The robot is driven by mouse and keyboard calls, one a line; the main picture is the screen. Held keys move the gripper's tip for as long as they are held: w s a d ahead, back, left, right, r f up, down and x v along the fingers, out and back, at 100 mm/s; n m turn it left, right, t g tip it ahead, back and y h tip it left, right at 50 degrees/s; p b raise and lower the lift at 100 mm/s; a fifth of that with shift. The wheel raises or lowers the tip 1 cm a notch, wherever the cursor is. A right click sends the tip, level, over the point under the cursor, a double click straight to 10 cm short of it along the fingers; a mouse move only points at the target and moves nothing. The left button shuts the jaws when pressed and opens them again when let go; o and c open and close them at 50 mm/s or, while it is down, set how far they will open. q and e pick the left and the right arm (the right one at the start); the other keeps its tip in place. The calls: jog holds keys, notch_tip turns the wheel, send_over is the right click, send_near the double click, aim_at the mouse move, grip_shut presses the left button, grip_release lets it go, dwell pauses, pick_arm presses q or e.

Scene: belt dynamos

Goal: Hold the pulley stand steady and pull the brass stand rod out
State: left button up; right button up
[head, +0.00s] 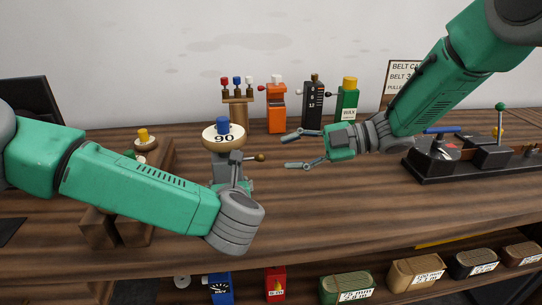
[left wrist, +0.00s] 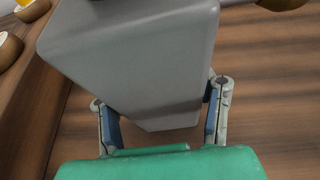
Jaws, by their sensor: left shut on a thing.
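The grey pulley stand (head: 221,170) stands upright on the bench, with a cream pulley marked 90 (head: 223,138) and a blue knob on top. The brass stand rod (head: 260,157) sticks out from its right side, ending in a round brass knob. My left gripper (left wrist: 163,112) is shut on the grey body of the stand, one finger on each side; in the head view my wrist partly hides it. My right gripper (head: 288,152) is open and empty, its fingers pointing left, just right of the rod's knob and apart from it.
Behind stand a rack with coloured knobs (head: 237,110), an orange unit (head: 277,108), a black unit (head: 313,103) and a green WAX bottle (head: 347,101). A black-based machine (head: 470,163) is at right. Wooden blocks (head: 130,230) lie at left. Bare bench lies in front.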

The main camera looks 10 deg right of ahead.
pick_arm(q)
jog(key=shift+f, duration=0.1)
pick_arm(e)
jog(key=v, duration=0.5)
jog(key=shift+s+d, duration=0.1)
jog(key=shift+d, duration=0.3)
pick_arm(q)
jog(key=o, duration=1.8)
jog(key=shift+c, duration=0.2)
jog(key=shift+w, duration=0.1)
